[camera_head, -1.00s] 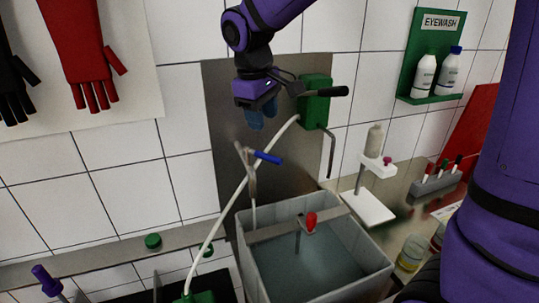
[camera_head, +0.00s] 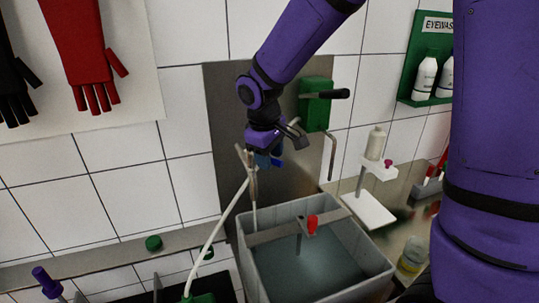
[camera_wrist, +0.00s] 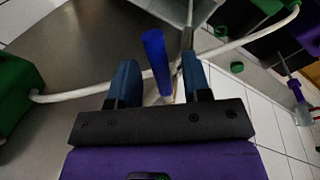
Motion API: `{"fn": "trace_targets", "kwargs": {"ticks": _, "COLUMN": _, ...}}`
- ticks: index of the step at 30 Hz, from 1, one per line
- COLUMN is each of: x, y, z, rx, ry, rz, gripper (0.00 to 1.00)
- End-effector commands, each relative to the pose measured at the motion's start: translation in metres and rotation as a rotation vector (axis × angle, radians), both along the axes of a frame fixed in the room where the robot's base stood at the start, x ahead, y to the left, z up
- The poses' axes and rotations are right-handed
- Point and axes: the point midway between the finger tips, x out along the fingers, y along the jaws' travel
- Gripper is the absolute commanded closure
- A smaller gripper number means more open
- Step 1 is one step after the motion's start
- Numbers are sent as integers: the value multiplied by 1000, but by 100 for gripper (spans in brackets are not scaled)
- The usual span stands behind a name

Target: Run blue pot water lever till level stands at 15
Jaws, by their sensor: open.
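The blue lever handle (camera_head: 279,162) sits on a metal tap pipe (camera_head: 252,185) at the back left of the grey tank. My gripper (camera_head: 270,158) is at the lever and hides most of it in the head view. In the wrist view, the blue lever (camera_wrist: 156,62) stands between the two blue fingers of my open gripper (camera_wrist: 160,78). Gaps show on both sides, so the fingers do not appear to clamp it. The grey tank (camera_head: 375,277) holds water. No level reading can be made out.
A red-knobbed rod (camera_head: 312,224) stands on a bar across the tank. A green box with a black handle (camera_head: 318,106) is on the metal wall panel, right of my gripper. A white hose (camera_head: 215,235) runs down left of the tap. A white stand (camera_head: 368,209) is at right.

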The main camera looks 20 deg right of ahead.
Motion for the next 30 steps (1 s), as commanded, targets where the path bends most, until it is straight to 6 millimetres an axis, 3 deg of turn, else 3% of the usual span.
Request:
{"fn": "trace_targets", "kwargs": {"ticks": 6, "x": 0, "y": 0, "z": 0, "rx": 0, "ry": 0, "rz": 0, "gripper": 56}}
{"fn": "trace_targets", "kwargs": {"ticks": 12, "x": 0, "y": 0, "z": 0, "rx": 0, "ry": 0, "rz": 0, "gripper": 100}}
{"fn": "trace_targets", "kwargs": {"ticks": 23, "x": 1, "y": -2, "z": 0, "rx": 0, "ry": 0, "rz": 25, "gripper": 100}}
{"fn": "trace_targets", "kwargs": {"ticks": 30, "x": 6, "y": -8, "z": 0, "rx": 1, "ry": -1, "rz": 144, "gripper": 100}}
